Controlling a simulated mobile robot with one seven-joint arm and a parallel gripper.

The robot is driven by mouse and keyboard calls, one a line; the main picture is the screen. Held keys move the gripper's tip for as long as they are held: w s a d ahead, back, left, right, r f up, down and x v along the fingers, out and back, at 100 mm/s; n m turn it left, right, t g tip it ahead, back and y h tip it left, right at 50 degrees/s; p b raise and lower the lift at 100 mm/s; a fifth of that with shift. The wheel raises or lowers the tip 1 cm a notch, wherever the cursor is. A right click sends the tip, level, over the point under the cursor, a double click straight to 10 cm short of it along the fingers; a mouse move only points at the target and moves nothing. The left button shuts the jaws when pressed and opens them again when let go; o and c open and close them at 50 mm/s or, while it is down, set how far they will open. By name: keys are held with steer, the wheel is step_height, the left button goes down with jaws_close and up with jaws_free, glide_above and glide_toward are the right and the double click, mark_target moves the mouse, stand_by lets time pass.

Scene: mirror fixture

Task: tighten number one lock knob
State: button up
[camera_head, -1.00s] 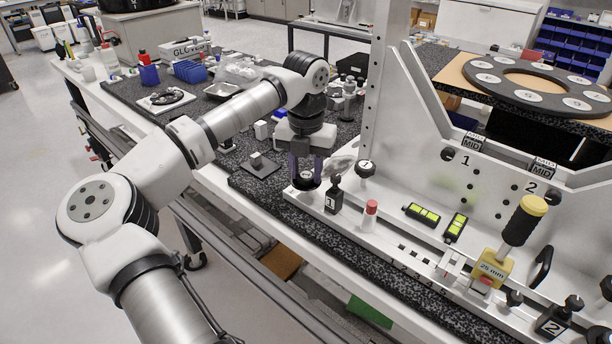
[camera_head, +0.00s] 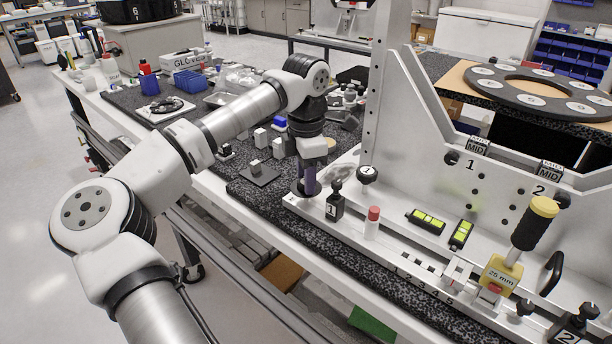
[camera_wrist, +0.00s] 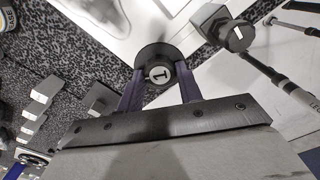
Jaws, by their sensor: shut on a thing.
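The number one lock knob (camera_wrist: 158,74) is black and round, with a white disc marked 1, in the wrist view. My gripper (camera_head: 309,188) points down at the left end of the pale fixture base. Its purple fingers are shut on the knob, one on each side in the wrist view. In the head view the fingers hide most of the knob.
A black block marked 1 (camera_head: 335,202) stands just right of my gripper, with a red-capped white cylinder (camera_head: 372,222) beyond it. Another black knob (camera_head: 367,175) sits behind. A small grey block on a dark plate (camera_head: 260,173) lies to the left.

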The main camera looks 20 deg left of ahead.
steer(key=m, duration=0.5)
steer(key=shift+r+m, duration=0.1)
steer(key=shift+m, duration=0.2)
steer(key=m, duration=0.5)
steer(key=shift+m, duration=0.4)
steer(key=o, duration=1)
step_height(320, 180, up, 14)
steer(key=shift+f+b, duration=0.15)
steer(key=shift+b, duration=0.5)
